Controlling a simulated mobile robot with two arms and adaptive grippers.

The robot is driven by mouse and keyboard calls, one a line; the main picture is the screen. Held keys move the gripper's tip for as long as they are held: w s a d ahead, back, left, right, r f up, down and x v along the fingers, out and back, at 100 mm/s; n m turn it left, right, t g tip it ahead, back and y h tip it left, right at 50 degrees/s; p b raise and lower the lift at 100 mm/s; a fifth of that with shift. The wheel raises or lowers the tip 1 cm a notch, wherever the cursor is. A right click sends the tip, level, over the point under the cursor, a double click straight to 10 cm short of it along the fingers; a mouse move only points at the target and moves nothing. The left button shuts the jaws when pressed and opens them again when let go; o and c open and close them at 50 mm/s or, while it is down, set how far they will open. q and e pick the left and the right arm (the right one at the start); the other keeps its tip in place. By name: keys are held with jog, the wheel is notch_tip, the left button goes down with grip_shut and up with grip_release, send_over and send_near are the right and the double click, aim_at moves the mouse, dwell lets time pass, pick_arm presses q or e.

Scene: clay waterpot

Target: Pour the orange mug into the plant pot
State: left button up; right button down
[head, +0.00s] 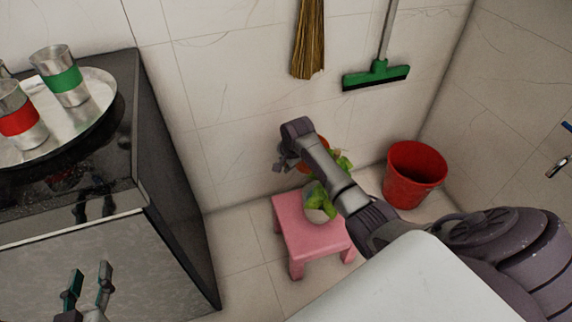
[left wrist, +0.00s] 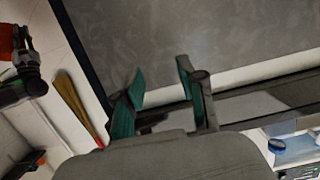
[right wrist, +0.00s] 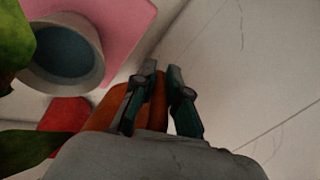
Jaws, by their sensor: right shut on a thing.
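The orange mug (right wrist: 108,105) is in my right gripper (right wrist: 160,100), whose fingers are shut on it in the right wrist view. In the head view a little of the mug (head: 307,167) shows behind my right gripper (head: 285,162); its tilt and contents are hidden. The pale plant pot (head: 318,212) with green leaves stands on the pink stool, below and beside the mug, partly covered by my arm. A pale round rim with a grey-blue inside (right wrist: 100,62) shows in the right wrist view. My left gripper (head: 88,285) is open and empty, also in the left wrist view (left wrist: 160,95).
The pink stool (head: 290,225) stands near the tiled wall. A red bucket (head: 413,175) is to its right. A broom (head: 308,40) and a green squeegee (head: 376,75) hang above. At left, a dark cabinet (head: 175,190) bears a tray (head: 95,105) with metal cups.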

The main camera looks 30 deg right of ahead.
jog(key=shift+r+g+p, duration=0.4)
jog(key=shift+r+p, duration=0.2)
jog(key=shift+p, duration=0.1)
jog(key=shift+r+g+p, duration=0.3)
jog(key=shift+r+p, duration=0.1)
jog(key=shift+p, duration=0.05)
jog(key=shift+r+g+p, duration=0.5)
jog(key=shift+r+g, duration=0.1)
jog(key=shift+r, duration=0.2)
jog(key=shift+w+r+g, duration=0.15)
jog(key=shift+r+g, duration=0.15)
jog(key=shift+r, duration=0.05)
pick_arm(q)
jog(key=s+a+f+g+y, duration=0.2)
jog(key=s+a+f+g, duration=0.2)
jog(key=s+f+g, duration=0.4)
jog(key=shift+s+f+y, duration=0.3)
jog(key=shift+s+f, duration=0.55)
jog(key=shift+f, duration=0.15)
pick_arm(e)
jog(key=shift+r+g, duration=0.35)
jog(key=shift+g, duration=0.05)
